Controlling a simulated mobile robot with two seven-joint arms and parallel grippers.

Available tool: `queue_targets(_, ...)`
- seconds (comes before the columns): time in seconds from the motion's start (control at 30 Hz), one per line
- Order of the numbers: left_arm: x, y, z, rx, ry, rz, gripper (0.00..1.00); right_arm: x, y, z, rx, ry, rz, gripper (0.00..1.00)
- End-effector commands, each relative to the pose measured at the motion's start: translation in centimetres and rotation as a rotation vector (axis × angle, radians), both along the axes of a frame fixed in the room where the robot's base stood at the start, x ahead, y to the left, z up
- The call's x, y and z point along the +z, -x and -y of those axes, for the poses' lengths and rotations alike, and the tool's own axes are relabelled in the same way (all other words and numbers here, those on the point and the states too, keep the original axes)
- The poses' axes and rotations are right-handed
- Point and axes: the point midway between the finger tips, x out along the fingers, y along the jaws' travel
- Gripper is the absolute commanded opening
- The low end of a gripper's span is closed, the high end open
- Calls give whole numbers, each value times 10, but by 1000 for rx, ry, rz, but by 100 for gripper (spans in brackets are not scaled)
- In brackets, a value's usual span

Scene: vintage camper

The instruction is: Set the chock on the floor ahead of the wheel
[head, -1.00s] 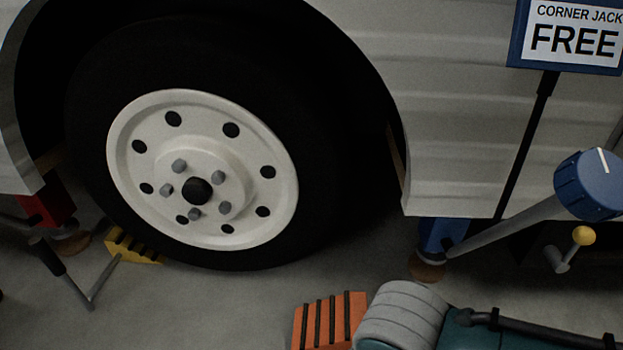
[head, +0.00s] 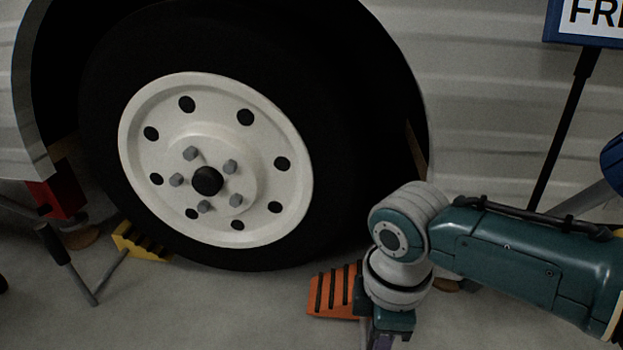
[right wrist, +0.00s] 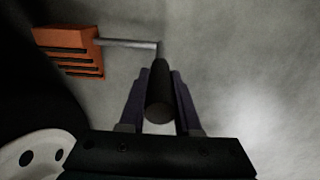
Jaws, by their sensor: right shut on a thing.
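The orange chock (head: 332,292) with dark ribs is low and just right of the tyre's bottom in the head view. The wheel (head: 215,160) has a white rim and black tyre. My right gripper (head: 380,338) is at the lower edge, right of the chock and partly cut off. The right wrist view shows the chock (right wrist: 68,52) at upper left, with a grey rod running to a dark grip. The fingers (right wrist: 160,92) are shut on that grip. I cannot tell whether the chock touches the floor or tyre. My left gripper is not in view.
A yellow chock (head: 140,242) sits at the tyre's left side, with a rod handle. A red jack part (head: 62,192) stands left of it. The camper's pale side panel (head: 490,120) and a sign (head: 590,22) are at right. Grey floor (head: 210,305) is bare in front.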

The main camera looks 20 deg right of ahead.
Motion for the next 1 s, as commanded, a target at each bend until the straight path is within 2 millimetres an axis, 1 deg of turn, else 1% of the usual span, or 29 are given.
queue_targets(0.03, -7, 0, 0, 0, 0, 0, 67, -2, -9, 4, -1, 3, 14, 0)
queue_targets(0.17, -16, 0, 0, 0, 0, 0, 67, -2, -21, 11, -1, 1, 12, 0)
queue_targets(0.43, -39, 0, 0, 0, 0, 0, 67, -3, -46, 26, -1, 1, 13, 0)
queue_targets(0.6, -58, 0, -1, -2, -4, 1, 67, -5, -63, 36, -1, 2, 13, 0)
queue_targets(0.8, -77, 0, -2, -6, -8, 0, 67, -5, -79, 47, -2, 2, 13, 0)
queue_targets(1.0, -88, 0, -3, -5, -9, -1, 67, -3, -90, 53, -1, 1, 13, 0)
